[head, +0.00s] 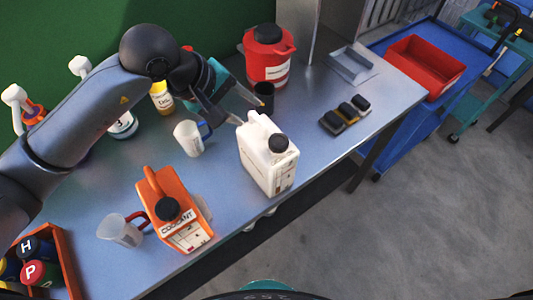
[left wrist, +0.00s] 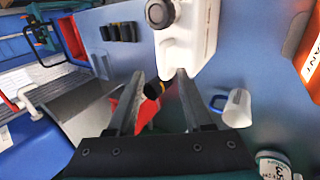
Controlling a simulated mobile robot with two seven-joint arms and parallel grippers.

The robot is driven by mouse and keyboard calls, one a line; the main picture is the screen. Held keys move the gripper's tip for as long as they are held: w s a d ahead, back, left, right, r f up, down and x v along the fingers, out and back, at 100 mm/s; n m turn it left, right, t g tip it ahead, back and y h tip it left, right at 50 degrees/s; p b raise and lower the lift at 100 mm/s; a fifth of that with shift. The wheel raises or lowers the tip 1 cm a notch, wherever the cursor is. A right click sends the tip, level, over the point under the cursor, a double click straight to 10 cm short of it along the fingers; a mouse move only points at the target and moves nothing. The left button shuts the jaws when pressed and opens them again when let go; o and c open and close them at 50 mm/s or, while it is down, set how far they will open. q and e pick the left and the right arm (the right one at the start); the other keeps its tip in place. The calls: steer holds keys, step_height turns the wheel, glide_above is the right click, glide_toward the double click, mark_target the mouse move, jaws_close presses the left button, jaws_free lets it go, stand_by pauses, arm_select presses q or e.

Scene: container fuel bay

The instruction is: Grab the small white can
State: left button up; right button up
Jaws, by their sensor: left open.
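The small white can (head: 262,165), a jerry can with a black cap, stands upright on the metal workbench (head: 340,160). My left gripper (head: 250,110) is open just behind the can's handle end, its fingers pointing toward it. In the left wrist view the white can (left wrist: 190,38) is just beyond the fingertips of my left gripper (left wrist: 161,75). Nothing is visibly held; whether a finger touches the can I cannot tell. My right gripper is not in view.
A dark cup (head: 265,92) and red container (head: 269,70) stand close behind the gripper. A white measuring jug (head: 188,139) is left of the can. An orange coolant can (head: 172,205) is nearer. Black blocks (head: 331,123) lie to the right.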

mark_target(257, 118)
arm_select(q)
steer(key=shift+w+d+f, duration=0.15)
steer(key=shift+d+f, duration=0.1)
steer(key=shift+f, duration=0.2)
steer(key=x, duration=0.2)
steer(key=p+x, duration=0.1)
steer(key=x, duration=0.1)
steer(key=shift+w+a+f, duration=0.1)
steer(key=shift+a, duration=0.1)
steer(key=shift+w+d+f, duration=0.15)
steer(key=shift+f, duration=0.15)
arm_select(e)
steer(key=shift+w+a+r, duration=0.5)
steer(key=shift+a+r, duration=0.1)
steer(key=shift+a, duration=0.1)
arm_select(q)
steer(key=shift+c, duration=0.7)
jaws_close()
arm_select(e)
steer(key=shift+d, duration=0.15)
